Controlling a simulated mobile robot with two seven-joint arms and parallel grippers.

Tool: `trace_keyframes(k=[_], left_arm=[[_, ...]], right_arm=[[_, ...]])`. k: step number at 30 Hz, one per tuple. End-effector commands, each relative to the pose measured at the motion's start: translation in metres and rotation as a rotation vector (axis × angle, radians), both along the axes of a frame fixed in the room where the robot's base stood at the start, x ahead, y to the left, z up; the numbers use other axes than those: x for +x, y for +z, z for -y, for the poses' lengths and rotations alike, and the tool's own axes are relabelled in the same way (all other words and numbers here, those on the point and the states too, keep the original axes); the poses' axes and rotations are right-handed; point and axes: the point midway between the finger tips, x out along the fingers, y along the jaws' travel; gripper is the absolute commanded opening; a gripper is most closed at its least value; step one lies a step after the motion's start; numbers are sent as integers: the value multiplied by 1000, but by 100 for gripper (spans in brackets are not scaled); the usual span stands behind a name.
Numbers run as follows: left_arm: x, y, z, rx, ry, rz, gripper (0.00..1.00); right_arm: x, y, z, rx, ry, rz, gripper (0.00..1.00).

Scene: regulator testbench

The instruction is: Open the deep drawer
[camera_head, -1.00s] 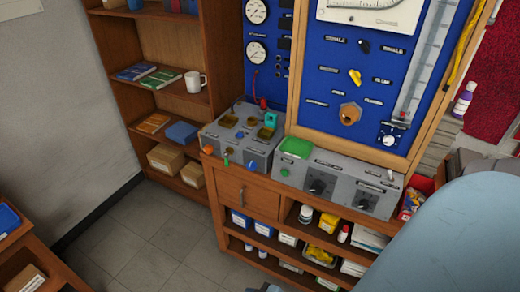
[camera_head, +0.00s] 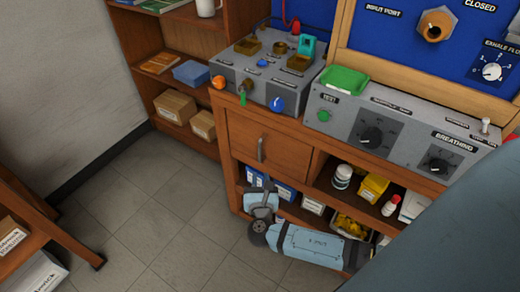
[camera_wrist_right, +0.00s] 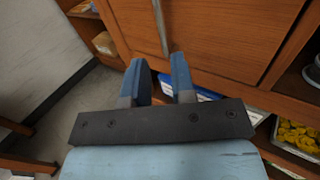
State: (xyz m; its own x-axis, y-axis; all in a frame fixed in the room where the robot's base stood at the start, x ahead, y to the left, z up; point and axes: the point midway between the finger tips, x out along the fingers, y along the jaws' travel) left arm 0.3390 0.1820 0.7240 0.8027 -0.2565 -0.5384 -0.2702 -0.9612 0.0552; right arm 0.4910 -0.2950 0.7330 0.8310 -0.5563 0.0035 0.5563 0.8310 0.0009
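The wooden drawer front (camera_head: 285,160) is closed in the bench, left of the open shelves. Its upright metal handle (camera_head: 261,149) stands out from the front. My right gripper (camera_head: 262,186) is just below the handle in the head view. In the right wrist view, my right gripper (camera_wrist_right: 160,62) is open and empty, its two blue fingers apart. The handle (camera_wrist_right: 160,25) shows ahead of the gap between them, apart from the fingers. The wrist view also shows the drawer front (camera_wrist_right: 220,35). My left gripper is not in view.
Open shelves right of the drawer hold bottles (camera_head: 342,177) and a yellow box (camera_head: 373,187). Grey control boxes (camera_head: 395,125) stand on the bench top. A bookcase (camera_head: 140,75) stands behind at left. Floor (camera_head: 150,220) in front is clear.

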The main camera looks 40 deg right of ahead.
Motion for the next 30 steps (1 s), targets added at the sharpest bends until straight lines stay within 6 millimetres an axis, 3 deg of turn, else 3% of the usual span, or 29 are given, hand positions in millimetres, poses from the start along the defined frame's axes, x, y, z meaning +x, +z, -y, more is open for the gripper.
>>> trace_keyframes(k=[16, 21, 30], left_arm=[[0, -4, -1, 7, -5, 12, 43], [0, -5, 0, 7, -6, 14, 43], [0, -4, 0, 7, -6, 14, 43]], right_arm=[[89, 0, 60, 5, 0, 1, 24], [103, 0, 69, 6, 0, 0, 24], [106, 0, 72, 7, 1, -1, 24]])
